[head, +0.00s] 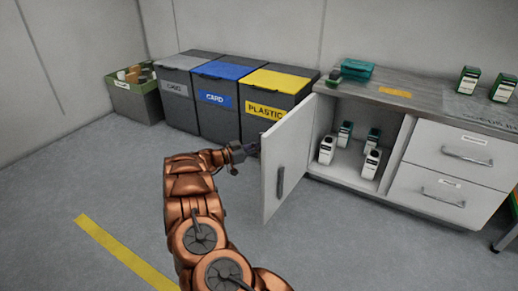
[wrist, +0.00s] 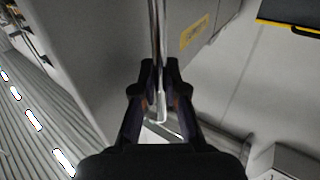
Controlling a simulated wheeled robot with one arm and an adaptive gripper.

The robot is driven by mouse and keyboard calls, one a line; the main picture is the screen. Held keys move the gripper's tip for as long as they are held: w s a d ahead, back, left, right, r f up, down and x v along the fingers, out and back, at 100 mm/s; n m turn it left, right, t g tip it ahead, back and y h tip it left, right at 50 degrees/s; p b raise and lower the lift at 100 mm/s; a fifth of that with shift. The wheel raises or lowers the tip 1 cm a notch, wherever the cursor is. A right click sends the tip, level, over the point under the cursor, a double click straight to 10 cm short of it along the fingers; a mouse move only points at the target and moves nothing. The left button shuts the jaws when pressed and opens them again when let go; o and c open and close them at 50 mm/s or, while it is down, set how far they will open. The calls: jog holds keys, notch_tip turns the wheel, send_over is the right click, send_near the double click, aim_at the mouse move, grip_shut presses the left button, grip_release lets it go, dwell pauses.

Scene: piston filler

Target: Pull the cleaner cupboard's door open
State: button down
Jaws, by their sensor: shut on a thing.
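The cleaner cupboard's white door (head: 291,141) stands wide open, swung out to the left of the cupboard (head: 345,172). A dark upright bar (head: 280,182) shows on the door face turned towards me. My gripper (head: 252,148) is at the door's left free edge, and its fingertips are partly hidden behind the door. In the wrist view my gripper (wrist: 161,92) is shut on a slim shiny metal bar, the door handle (wrist: 159,45), which runs between the two fingers.
Inside the cupboard stand several white and green bottles (head: 326,150). Drawers (head: 455,158) are on the right. The floor (head: 110,180) on the left is clear.

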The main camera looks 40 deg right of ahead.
jog(key=shift+s+d, duration=0.1)
jog(key=shift+d, duration=0.2)
jog(key=c, duration=1.4)
grip_release()
jog(key=shift+o, duration=1)
jog(key=shift+a, duration=0.15)
jog(key=v, duration=1.2)
